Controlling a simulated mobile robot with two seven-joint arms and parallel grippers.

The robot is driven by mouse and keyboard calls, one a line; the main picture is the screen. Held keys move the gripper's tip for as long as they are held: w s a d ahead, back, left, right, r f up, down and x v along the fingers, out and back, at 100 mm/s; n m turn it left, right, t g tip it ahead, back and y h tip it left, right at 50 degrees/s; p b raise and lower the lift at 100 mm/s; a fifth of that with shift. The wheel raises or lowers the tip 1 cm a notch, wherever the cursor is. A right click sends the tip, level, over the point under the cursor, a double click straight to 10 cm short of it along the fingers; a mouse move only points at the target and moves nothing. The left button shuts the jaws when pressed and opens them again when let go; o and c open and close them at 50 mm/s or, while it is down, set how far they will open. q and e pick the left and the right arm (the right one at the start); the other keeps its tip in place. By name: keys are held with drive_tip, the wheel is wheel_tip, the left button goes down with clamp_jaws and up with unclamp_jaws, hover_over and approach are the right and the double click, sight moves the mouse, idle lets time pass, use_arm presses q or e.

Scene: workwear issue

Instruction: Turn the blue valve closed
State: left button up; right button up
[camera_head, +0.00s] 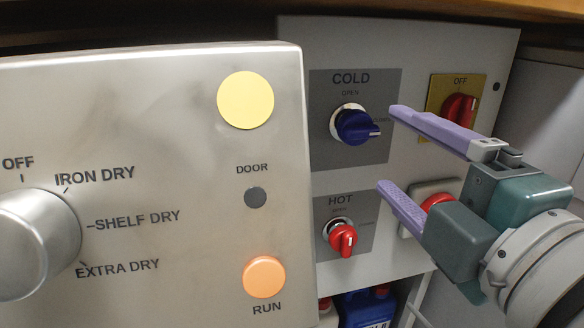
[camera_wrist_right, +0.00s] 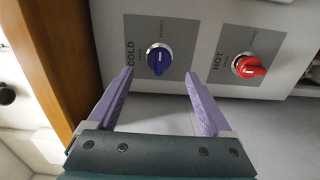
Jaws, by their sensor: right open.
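The blue valve (camera_head: 356,126) is a round knob on the grey COLD plate of the white panel. In the head view its handle points right, toward the side lettering. It also shows in the right wrist view (camera_wrist_right: 159,58), ahead of the gap between the fingers. My right gripper (camera_head: 392,148) is open and empty, with purple fingers in front of the panel, to the right of the blue valve. In the right wrist view the fingers (camera_wrist_right: 166,88) are apart and the valve is not between them. My left gripper is not in view.
A red HOT valve (camera_head: 343,239) sits below the blue one. A red OFF switch (camera_head: 459,110) on a yellow plate is at the right. A metal dryer panel (camera_head: 150,140) with a dial (camera_head: 32,245) fills the left foreground. A blue container (camera_head: 367,308) stands below.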

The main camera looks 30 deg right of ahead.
drive_tip(key=shift+b+v, duration=0.6)
drive_tip(key=shift+v, duration=0.9)
